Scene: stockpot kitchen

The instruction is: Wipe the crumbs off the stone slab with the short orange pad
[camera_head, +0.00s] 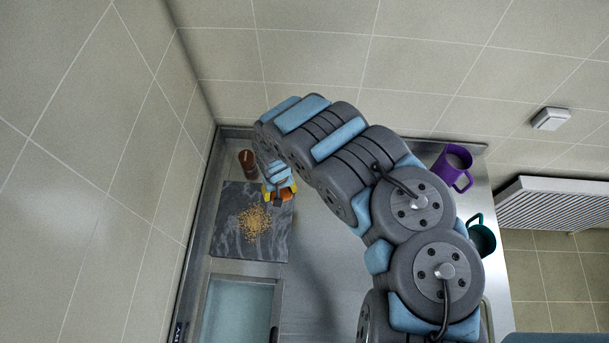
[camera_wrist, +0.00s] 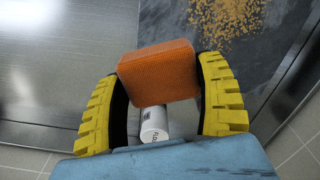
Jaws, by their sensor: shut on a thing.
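The stone slab (camera_head: 226,241) is dark grey and veined, lying on the metal counter at the left in the head view; part of it shows at upper right in the wrist view (camera_wrist: 285,40). Tan crumbs (camera_head: 254,222) lie piled around the slab's middle; they also show in the wrist view (camera_wrist: 225,18). My gripper (camera_head: 280,192), with yellow fingers, is shut on the short orange pad (camera_wrist: 160,70). In the head view the pad is over the slab's upper right part, beside the crumbs. I cannot tell whether it touches the slab.
A brown jar (camera_head: 247,163) stands just behind the slab. A sink (camera_head: 237,312) lies in front of it. A purple mug (camera_head: 453,167) and a green mug (camera_head: 481,238) stand at right. A white lettered cylinder (camera_wrist: 154,124) shows between my fingers. Bare counter (camera_head: 318,235) lies right of the slab.

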